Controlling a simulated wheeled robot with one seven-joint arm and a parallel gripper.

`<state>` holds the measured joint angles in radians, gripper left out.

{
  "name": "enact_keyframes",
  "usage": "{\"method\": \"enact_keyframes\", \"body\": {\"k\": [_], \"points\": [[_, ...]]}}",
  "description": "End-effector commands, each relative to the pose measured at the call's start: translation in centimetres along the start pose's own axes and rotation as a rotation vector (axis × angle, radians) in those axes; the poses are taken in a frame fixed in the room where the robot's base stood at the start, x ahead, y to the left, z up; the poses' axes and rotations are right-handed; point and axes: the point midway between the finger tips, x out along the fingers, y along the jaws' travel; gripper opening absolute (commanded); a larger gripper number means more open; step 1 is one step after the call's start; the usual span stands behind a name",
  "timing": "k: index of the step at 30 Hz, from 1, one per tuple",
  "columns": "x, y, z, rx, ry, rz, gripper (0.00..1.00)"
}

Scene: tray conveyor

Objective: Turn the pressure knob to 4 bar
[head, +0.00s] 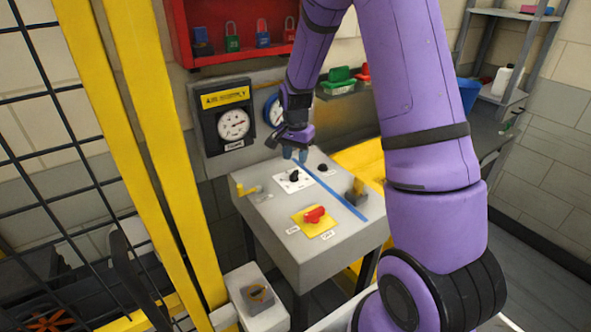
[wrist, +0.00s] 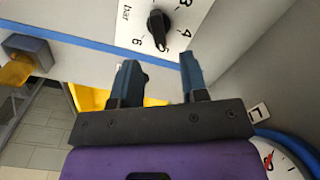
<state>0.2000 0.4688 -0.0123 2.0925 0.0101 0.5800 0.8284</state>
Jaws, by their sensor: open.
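In the head view the knob (head: 293,176) is small on the plate on top of the grey console (head: 267,222). My gripper (wrist: 159,60) is open, its two dark blue fingers apart and nothing between them. The knob lies just beyond the fingertips in the wrist view. In the head view my gripper (head: 296,158) is over the console's back edge, close behind the knob.
A red switch (head: 314,215) on a yellow plate, a yellow lever (head: 250,190) and another black knob (head: 322,167) stand on the console. A black-framed gauge (head: 233,124) and a blue-rimmed gauge (head: 273,109) are behind. Yellow posts (head: 150,140) rise at left.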

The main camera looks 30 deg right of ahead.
Motion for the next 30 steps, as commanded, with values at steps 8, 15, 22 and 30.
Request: {"method": "enact_keyframes", "body": {"k": [8, 15, 22, 30], "points": [[4.1, 0.0, 0.0, -0.001, -0.001, 0.001, 0.40], [5.2, 0.0, 0.0, 0.000, 0.000, -0.001, 0.40], [5.2, 0.0, 0.0, 0.000, 0.001, -0.001, 0.40], [5.2, 0.0, 0.0, -0.001, 0.001, -0.001, 0.00]]}}
